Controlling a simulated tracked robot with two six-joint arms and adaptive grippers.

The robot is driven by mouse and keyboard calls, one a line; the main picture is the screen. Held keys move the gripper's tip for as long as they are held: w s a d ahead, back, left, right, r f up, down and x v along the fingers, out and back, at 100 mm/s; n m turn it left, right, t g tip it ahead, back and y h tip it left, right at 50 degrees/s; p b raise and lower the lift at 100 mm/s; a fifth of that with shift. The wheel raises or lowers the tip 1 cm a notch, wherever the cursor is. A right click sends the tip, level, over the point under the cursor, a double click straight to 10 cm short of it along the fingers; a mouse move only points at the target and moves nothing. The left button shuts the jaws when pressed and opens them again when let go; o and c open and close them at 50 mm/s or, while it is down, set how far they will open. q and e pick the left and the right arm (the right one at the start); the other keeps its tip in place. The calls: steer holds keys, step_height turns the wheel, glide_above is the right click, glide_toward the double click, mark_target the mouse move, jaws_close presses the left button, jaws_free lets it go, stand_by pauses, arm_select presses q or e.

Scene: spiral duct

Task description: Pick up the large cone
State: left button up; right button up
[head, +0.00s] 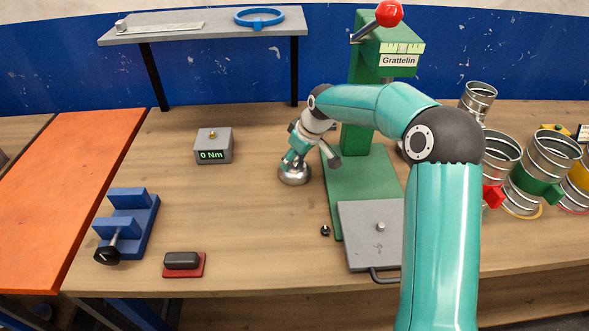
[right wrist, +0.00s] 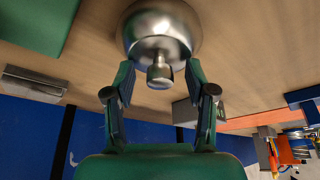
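A shiny metal piece with a rounded, flared body and a short stem, which I take for the large cone (head: 294,176), stands on the bench left of the green press. In the right wrist view the cone (right wrist: 160,28) is straight ahead, with its stem towards me. My right gripper (head: 297,156) is just above it in the head view, partly covering it. In the right wrist view my right gripper (right wrist: 160,64) is open, one finger on each side of the stem, with gaps between. My left gripper is not in view.
The green press (head: 362,185) with a grey plate (head: 360,240) stands right of the cone. A torque box (head: 213,150) reading 0 Nm, a blue fixture (head: 128,222) and a red-and-grey block (head: 183,264) lie left. Metal duct pieces (head: 548,160) stand far right.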

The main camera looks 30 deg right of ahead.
jaws_close()
stand_by(0.3)
